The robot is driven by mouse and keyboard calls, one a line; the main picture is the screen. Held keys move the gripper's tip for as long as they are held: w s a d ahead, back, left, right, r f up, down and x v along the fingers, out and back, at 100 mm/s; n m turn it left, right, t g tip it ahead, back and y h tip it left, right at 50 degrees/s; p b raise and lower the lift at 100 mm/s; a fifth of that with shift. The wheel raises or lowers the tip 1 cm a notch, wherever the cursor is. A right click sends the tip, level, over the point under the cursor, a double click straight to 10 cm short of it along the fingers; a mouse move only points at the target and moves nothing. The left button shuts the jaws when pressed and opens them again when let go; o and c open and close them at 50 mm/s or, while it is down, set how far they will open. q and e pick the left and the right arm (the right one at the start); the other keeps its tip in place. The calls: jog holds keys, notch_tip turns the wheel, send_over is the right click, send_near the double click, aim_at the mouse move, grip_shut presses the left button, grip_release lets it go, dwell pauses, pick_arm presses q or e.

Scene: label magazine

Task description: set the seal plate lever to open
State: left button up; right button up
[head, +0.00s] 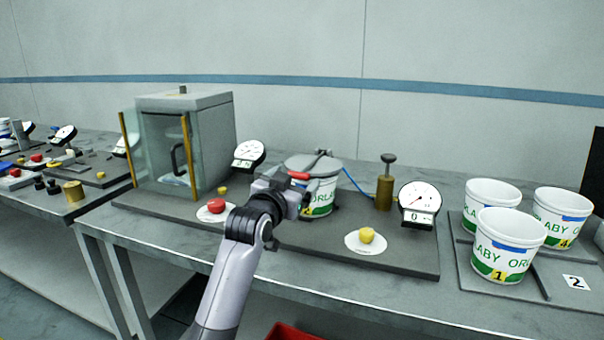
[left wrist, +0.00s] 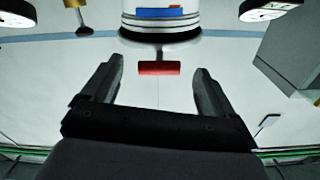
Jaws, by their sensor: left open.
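The seal plate lever has a red handle (head: 299,175) at the front of a round grey plate (head: 314,166) that covers a white tub (head: 322,199). My left gripper (head: 301,190) is right at the red handle, in front of the tub, and partly hides the tub's label. In the left wrist view the red handle (left wrist: 158,68) lies crosswise between the tips of my open left gripper (left wrist: 158,75). No finger visibly touches it there. Whether the handle is within the jaws' depth I cannot tell. My right gripper is out of view.
A glass-doored grey cabinet (head: 215,120) stands left of the tub. A red button (head: 216,206) and a yellow button (head: 366,235) flank my arm. A brass post (head: 384,190) and a dial gauge (head: 420,198) stand to the right. Several white tubs (head: 490,262) fill a tray at far right.

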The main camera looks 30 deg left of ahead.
aim_at(297, 176)
pick_arm(q)
jog(key=shift+x, duration=2.1)
jog(key=c, duration=1.4)
jog(key=shift+a, duration=0.1)
jog(key=shift+r, duration=0.15)
